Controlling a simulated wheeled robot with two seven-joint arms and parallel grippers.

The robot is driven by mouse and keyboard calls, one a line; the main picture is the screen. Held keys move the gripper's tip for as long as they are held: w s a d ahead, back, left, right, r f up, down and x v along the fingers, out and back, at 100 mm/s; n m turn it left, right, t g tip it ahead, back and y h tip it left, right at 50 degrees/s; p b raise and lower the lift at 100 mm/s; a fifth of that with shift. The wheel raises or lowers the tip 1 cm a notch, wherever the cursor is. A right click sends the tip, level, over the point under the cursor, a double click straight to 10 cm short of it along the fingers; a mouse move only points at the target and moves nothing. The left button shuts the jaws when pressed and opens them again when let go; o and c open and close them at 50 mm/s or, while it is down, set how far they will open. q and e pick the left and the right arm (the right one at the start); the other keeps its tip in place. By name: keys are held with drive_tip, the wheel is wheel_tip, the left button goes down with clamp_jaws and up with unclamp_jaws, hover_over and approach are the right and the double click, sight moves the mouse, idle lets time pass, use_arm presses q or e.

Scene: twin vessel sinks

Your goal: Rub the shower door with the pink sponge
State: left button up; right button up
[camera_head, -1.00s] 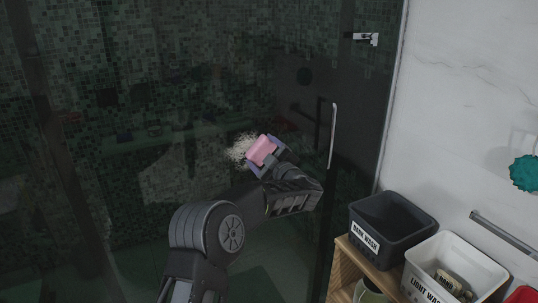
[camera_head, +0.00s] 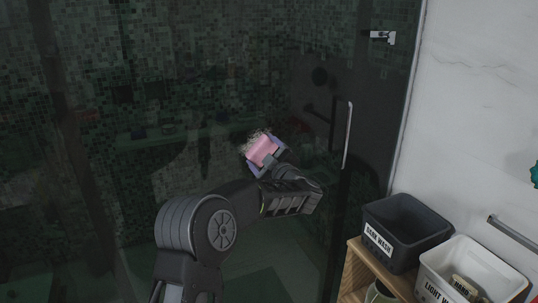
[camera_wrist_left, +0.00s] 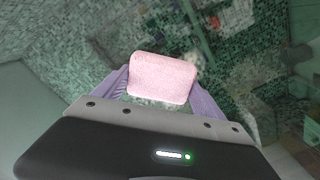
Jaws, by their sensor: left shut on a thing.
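The pink sponge (camera_head: 261,150) is held between the purple fingertips of my left gripper (camera_head: 264,154), in front of the shower door. In the left wrist view the sponge (camera_wrist_left: 162,78) sits squarely between the two fingers of the gripper (camera_wrist_left: 160,88). The shower door (camera_head: 110,150) is dark, see-through glass with green mosaic tile behind it. A pale, speckled patch (camera_head: 256,138) on the glass shows just above the sponge and is partly hidden by it. I cannot tell for sure whether the sponge touches the glass. My right gripper is out of view.
A vertical door handle (camera_head: 347,135) stands right of my left gripper. A dark "DARK WASH" bin (camera_head: 405,228) and a white "LIGHT WASH" bin (camera_head: 470,262) sit on a wooden shelf at the lower right. A towel bar (camera_head: 513,236) is on the pale wall.

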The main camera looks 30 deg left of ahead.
sight(252, 154)
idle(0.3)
use_arm(q)
drive_tip(key=shift+s+a+b, duration=0.45)
drive_tip(key=shift+s+a, duration=0.1)
drive_tip(key=shift+s, duration=0.15)
drive_tip(key=shift+s+a, duration=0.55)
drive_tip(key=shift+s, duration=0.15)
drive_tip(key=shift+s+a+b, duration=0.55)
drive_tip(key=shift+s, duration=0.25)
drive_tip(key=shift+s+a+b, duration=0.5)
drive_tip(key=shift+s, duration=0.3)
drive_tip(key=shift+d+r+p, duration=0.1)
drive_tip(key=shift+r+p, duration=0.8)
drive_tip(key=shift+r, duration=0.25)
